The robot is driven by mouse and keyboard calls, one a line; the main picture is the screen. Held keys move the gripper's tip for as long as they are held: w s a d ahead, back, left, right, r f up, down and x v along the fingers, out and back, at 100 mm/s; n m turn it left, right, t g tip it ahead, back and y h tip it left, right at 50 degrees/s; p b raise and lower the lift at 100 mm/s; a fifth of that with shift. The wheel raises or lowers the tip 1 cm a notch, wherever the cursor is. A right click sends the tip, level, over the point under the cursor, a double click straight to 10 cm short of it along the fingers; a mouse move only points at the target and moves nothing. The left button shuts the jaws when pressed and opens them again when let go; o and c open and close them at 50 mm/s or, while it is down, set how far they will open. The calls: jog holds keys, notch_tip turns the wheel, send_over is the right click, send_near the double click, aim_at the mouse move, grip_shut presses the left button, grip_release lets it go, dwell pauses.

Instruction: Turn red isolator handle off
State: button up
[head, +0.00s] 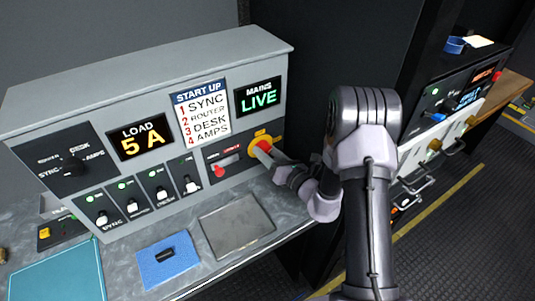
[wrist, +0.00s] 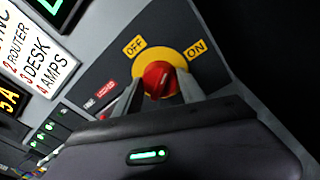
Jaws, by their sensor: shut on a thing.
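The red isolator handle (wrist: 157,78) sits on a round yellow plate (wrist: 178,62) with an OFF label at its upper left and an ON label at its upper right. My gripper (wrist: 160,92) is shut on the handle, with one finger on each side of it. I cannot tell which label the handle points at. In the head view my gripper (head: 262,152) reaches the yellow plate (head: 264,138) from the right and hides part of the handle.
A smaller red switch (head: 219,171) is just left of the isolator. Several toggle switches with green lights run further left. A grey plate (head: 237,225) and a blue mat (head: 165,258) lie on the desk below. A dark rack stands at the right.

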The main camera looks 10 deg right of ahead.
jog(key=n+h+b, duration=0.1)
jog(key=n+b, duration=0.1)
jog(key=n, duration=0.4)
jog(key=shift+a+f+b, duration=0.1)
jog(key=shift+b, duration=0.3)
jog(key=n+b, duration=0.3)
jog(key=n, duration=0.1)
jog(key=shift+s+a+n+h+b, duration=0.1)
jog(key=shift+n+h+b, duration=0.25)
jog(key=shift+n+h, duration=0.05)
jog(key=o, duration=1.4)
jog(key=shift+r, duration=0.2)
jog(key=shift+c, duration=0.2)
